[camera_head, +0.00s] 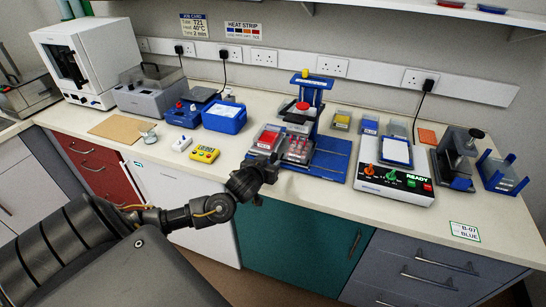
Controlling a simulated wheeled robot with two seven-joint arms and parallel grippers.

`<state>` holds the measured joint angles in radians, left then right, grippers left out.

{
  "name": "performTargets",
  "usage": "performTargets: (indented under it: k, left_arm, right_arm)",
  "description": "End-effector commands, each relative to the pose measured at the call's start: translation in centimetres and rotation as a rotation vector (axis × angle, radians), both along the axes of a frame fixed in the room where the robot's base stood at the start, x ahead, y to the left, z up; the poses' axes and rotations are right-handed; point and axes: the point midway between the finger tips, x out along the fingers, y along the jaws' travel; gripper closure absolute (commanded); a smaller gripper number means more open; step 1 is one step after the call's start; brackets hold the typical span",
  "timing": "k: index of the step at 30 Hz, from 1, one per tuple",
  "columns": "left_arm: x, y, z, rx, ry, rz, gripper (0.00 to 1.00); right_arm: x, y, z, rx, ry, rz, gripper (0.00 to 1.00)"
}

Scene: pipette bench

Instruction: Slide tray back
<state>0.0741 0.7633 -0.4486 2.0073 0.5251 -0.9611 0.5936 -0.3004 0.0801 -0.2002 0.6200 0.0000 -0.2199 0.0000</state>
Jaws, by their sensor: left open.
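A blue stand (312,92) with a red-topped part rises from a blue base plate (333,160) near the middle of the bench. A clear tray with red contents (298,150) sits at the front of this stand, low down. A red-topped clear box (266,138) is just left of it. My left gripper (272,163) is at the bench's front edge, close in front of the tray and box. It is open; its fingers are small and dark, and I cannot tell whether they touch the tray. My right gripper is out of view.
A white control unit (397,184) with coloured knobs stands to the right, beside a dark press (455,160). A yellow timer (204,154) and a blue box (225,117) stand to the left. The bench front at the right is mostly clear.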

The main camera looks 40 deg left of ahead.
Motion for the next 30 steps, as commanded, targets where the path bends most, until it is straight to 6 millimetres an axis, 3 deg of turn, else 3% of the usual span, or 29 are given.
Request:
performTargets:
  k: [3,9,21,30]
  left_arm:
    - [2.0,0.7,-0.5,0.004,0.000,0.001,0.58]
    - [4.0,1.3,-1.6,0.001,-0.001,-0.001,0.58]
    - [4.6,1.5,-2.1,-0.001,0.001,-0.002,0.58]
    - [4.6,1.5,-2.1,-0.001,0.001,-0.002,0.96]
  right_arm:
    - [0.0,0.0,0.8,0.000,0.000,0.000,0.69]
    - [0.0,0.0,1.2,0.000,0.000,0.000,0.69]
    - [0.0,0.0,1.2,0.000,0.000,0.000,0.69]
    - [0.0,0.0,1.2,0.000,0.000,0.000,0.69]
